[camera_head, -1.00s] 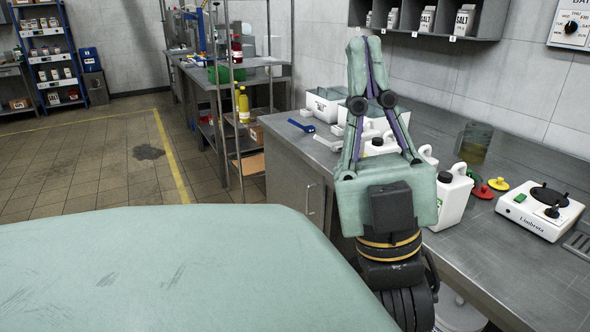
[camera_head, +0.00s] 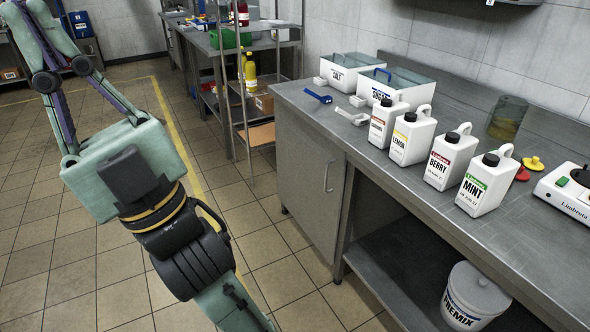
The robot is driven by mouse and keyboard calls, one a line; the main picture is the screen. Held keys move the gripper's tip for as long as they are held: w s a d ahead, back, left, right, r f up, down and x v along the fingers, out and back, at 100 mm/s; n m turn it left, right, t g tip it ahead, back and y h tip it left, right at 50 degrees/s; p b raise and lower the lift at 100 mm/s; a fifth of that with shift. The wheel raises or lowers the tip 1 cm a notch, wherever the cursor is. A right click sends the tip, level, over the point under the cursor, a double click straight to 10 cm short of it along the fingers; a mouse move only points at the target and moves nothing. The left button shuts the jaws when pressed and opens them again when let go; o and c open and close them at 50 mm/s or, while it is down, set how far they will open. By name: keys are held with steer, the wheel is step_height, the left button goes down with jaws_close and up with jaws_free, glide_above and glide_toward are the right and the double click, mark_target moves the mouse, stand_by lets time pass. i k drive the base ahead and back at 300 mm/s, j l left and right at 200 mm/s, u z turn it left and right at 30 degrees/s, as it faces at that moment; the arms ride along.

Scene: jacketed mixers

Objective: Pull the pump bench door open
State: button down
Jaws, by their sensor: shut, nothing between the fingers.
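The steel bench (camera_head: 420,200) runs along the right wall. Its left end has a flat grey door (camera_head: 300,150) with a slim vertical bar handle (camera_head: 327,177) near its right edge. The door looks shut, flush with the bench front. My gripper (camera_head: 30,12) is at the upper left of the view, above the tiled floor, well left of the door and apart from it. Its fingers converge toward the top edge, where the tips are cut off. It is shut and empty.
On the bench top stand two bins (camera_head: 352,72), several white jugs (camera_head: 442,158), a blue scoop (camera_head: 318,96) and a white burner unit (camera_head: 568,190). A PREMIX bucket (camera_head: 474,297) sits on the open lower shelf. A wire rack (camera_head: 245,90) stands behind. Floor before the door is clear.

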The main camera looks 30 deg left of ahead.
mark_target(311, 168)
steer(key=u, duration=0.85)
steer(key=i+l, duration=0.15)
steer(key=i, duration=0.3)
steer(key=i+l+z, duration=0.1)
steer(key=i, duration=0.4)
